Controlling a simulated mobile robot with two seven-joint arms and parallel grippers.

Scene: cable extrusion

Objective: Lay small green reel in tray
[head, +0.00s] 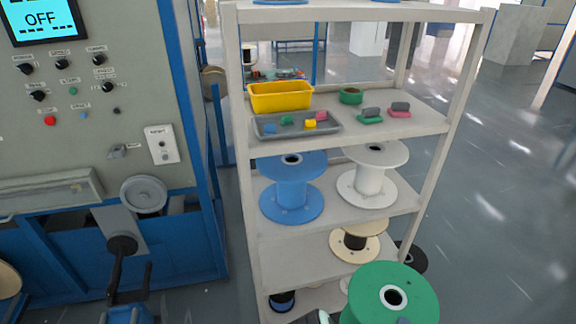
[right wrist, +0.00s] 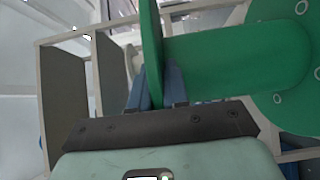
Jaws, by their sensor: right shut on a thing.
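A green reel (head: 370,314) is close to me at the bottom right of the head view, its round flange facing up and a dark core hole in it. In the right wrist view the green reel (right wrist: 235,58) shows with its drum and both flanges. My right gripper (right wrist: 158,88) is shut on one flange, with a blue finger on each side. A shallow grey tray (head: 262,134) lies on the upper shelf, beyond and above the held reel, with several small coloured blocks in it.
The shelf rack (head: 243,200) holds a blue reel (head: 290,180), a white reel (head: 367,174) and a cream reel (head: 356,242). A yellow bin (head: 281,97), a small green ring (head: 350,96) and loose blocks share the tray's shelf. A control machine (head: 100,130) stands left; open floor lies right.

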